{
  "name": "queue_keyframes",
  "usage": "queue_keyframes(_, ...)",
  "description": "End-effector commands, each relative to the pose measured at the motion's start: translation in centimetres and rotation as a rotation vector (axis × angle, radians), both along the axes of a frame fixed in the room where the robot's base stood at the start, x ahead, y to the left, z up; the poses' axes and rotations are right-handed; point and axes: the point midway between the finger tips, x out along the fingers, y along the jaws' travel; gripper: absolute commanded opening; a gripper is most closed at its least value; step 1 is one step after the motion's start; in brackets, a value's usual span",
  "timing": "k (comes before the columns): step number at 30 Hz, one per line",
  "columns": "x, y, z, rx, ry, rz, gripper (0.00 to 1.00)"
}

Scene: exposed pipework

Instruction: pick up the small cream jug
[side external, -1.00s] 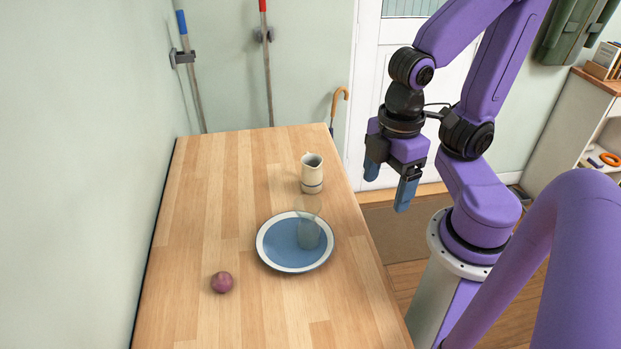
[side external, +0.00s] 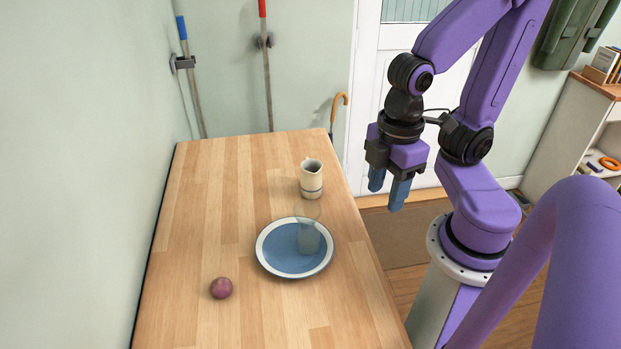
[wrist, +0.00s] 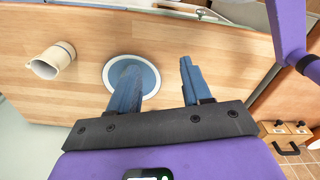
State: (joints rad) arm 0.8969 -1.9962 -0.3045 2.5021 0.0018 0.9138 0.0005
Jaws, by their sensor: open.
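The small cream jug (side external: 311,180) stands upright on the wooden table near its far right edge, with a dark band low on its body. It also shows at the left of the wrist view (wrist: 53,61). My gripper (side external: 387,193) is open and empty, to the right of the jug and clear of the table's right edge. In the wrist view its two blue fingers (wrist: 157,80) are apart, with nothing between them, and the jug lies to their left.
A blue plate with a white rim (side external: 268,262) lies in front of the jug, with a clear glass (side external: 308,238) on it. A purple round fruit or ball (side external: 221,288) is at the front left.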

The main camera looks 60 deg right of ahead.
Motion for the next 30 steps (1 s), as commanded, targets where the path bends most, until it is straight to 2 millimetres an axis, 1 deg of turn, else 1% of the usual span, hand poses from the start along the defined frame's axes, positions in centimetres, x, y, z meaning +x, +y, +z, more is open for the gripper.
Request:
queue_keyframes(9, 0.1, 0.0, 0.0, 0.000, 0.000, -0.004, 0.40)
queue_keyframes(11, 0.4, 0.1, 0.1, -0.001, 0.000, -0.019, 0.40)
queue_keyframes(14, 1.8, 0.3, 0.3, -0.003, 0.002, -0.077, 0.40)
queue_keyframes(17, 4.1, 0.6, 0.6, -0.005, 0.003, -0.173, 0.40)
queue_keyframes(19, 6.1, 0.6, 0.8, -0.005, 0.003, -0.254, 0.40)
queue_keyframes(23, 9.9, 0.1, 1.1, -0.008, 0.007, -0.402, 0.40)
queue_keyframes(26, 12.8, -0.7, 1.3, -0.011, 0.010, -0.516, 0.40)
queue_keyframes(30, 16.8, -2.5, 1.4, -0.013, 0.014, -0.675, 0.40)
